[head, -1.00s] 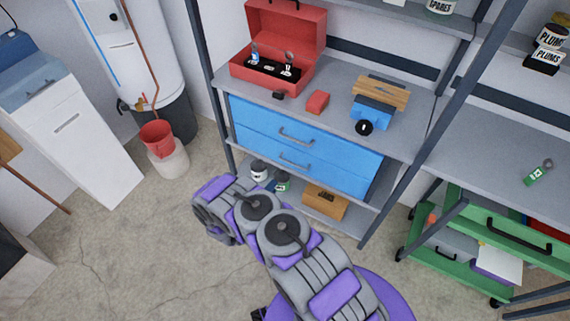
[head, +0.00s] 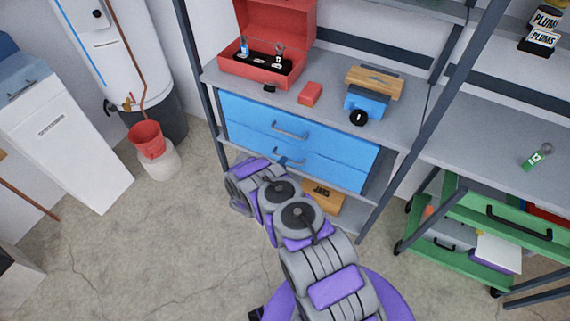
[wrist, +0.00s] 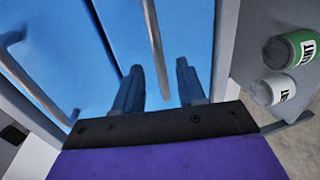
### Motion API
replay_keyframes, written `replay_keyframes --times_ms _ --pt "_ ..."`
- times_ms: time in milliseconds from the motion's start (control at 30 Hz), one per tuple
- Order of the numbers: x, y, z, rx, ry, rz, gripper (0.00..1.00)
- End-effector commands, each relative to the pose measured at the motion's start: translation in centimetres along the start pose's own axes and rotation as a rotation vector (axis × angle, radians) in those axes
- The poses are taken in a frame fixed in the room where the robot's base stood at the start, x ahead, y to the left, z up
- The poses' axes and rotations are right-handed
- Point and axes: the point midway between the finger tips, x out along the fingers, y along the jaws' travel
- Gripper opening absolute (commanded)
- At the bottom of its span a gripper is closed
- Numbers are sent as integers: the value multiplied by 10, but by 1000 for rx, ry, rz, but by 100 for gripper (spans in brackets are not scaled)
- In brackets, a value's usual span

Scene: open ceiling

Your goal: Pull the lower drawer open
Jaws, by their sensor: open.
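The blue drawer unit has two drawers, both flush with its front. The lower drawer (head: 335,165) is partly covered by my arm in the head view. Its handle (head: 291,161) shows just above my arm. In the wrist view, the lower drawer's grey handle (wrist: 155,50) points down toward the gap between my fingers. My gripper (wrist: 160,80) is open, with its two blue-grey fingers apart and nothing held. The handle's near end lies between the fingertips in the picture; contact cannot be told. The upper drawer (head: 300,126) has its own handle (head: 290,131), also at left in wrist view (wrist: 35,95).
A cardboard box (head: 322,196) sits on the bottom shelf. A red toolbox (head: 262,66) and a blue vise-like tool (head: 366,102) stand above. A green cart (head: 455,245) is at right. Floor in front is clear.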

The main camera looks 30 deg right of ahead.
Motion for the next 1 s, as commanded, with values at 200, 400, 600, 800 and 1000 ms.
replay_keyframes --times_ms 200,400,600,800,1000 --pt "26 -1 1 1 -1 0 40" --pt "32 0 0 1 0 -1 40" --pt "32 0 0 0 0 -1 40" --pt "32 0 0 0 0 -1 21" --pt "32 0 0 -1 0 -2 2"
